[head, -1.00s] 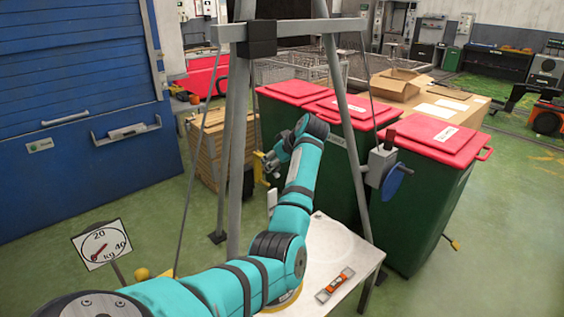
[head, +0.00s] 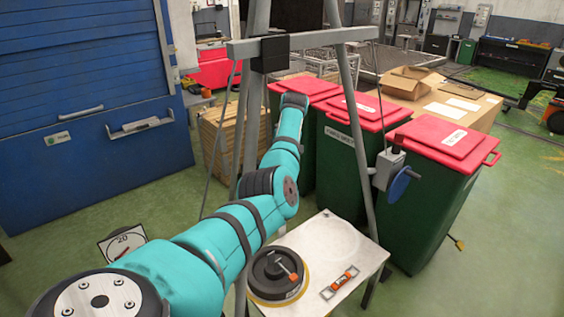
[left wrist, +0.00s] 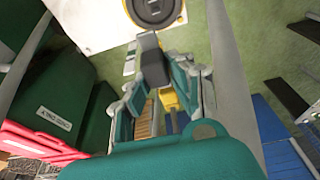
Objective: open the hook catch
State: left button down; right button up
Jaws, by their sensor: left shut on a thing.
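My left arm reaches across the head view to the grey A-frame stand (head: 345,85), and its gripper is hidden there behind the arm and the post. In the left wrist view my left gripper (left wrist: 160,82) is shut with a dark grey piece (left wrist: 152,66) between its fingers. This piece appears to be the hook catch, but its shape is unclear. A yellow part (left wrist: 169,101), perhaps of the hook, shows between the fingers. My right gripper is in neither view.
A black round weight (head: 277,277) and an orange-and-white tool (head: 341,283) rest on a white table (head: 325,240). Red-lidded green bins (head: 440,190) stand to the right. A blue crank wheel (head: 402,184) sits on the stand's right leg. A dial sign (head: 122,242) is partly covered at left.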

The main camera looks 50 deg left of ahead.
pick_arm(q)
jog(key=shift+a+r, duration=0.1)
jog(key=c, duration=1.2)
grip_release()
jog(key=shift+o, duration=0.2)
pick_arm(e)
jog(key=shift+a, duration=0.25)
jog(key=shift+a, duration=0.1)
pick_arm(q)
jog(key=v, duration=1.1)
jog(key=shift+r, duration=0.35)
